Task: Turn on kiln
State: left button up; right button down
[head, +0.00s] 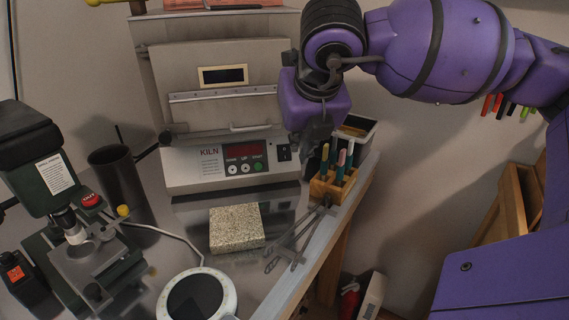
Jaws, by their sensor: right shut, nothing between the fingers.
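The kiln (223,120) stands at the back of the metal table, a beige box with a dark window in its closed door. Its lower panel carries the word KILN, a small display with several round buttons (245,166), and a black rocker switch (284,152) at the right end. My right arm comes in from the upper right. My right gripper (312,145) points down by the kiln's right front corner, close to the switch, shut and empty. I cannot tell whether it touches the kiln. My left gripper is out of view.
A wooden tool holder (334,184) and metal tongs (291,241) sit at the table's right edge, close to my right gripper. A speckled block (236,228) lies before the kiln.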

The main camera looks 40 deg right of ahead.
aim_at(285, 153)
jog(key=x, duration=0.8)
jog(key=w+p+x, duration=0.1)
jog(key=x, duration=0.4)
jog(key=shift+w+d+r, duration=0.1)
jog(key=shift+d+r, duration=0.1)
jog(key=shift+r, duration=0.15)
jog(key=shift+w+f, duration=0.15)
jog(key=shift+w, duration=0.05)
jog(key=shift+f, duration=0.1)
jog(key=shift+w+f+b, duration=0.35)
jog(key=shift+b, duration=0.1)
jog(key=shift+s+d+r, duration=0.1)
jog(key=shift+s+r, duration=0.25)
jog(key=shift+s, duration=0.05)
jog(key=shift+s+r, duration=0.15)
jog(key=shift+s, duration=0.05)
jog(key=shift+w, duration=0.45)
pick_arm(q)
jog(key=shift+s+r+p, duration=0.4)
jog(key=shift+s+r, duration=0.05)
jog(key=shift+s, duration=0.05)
pick_arm(e)
jog(key=shift+r, duration=0.65)
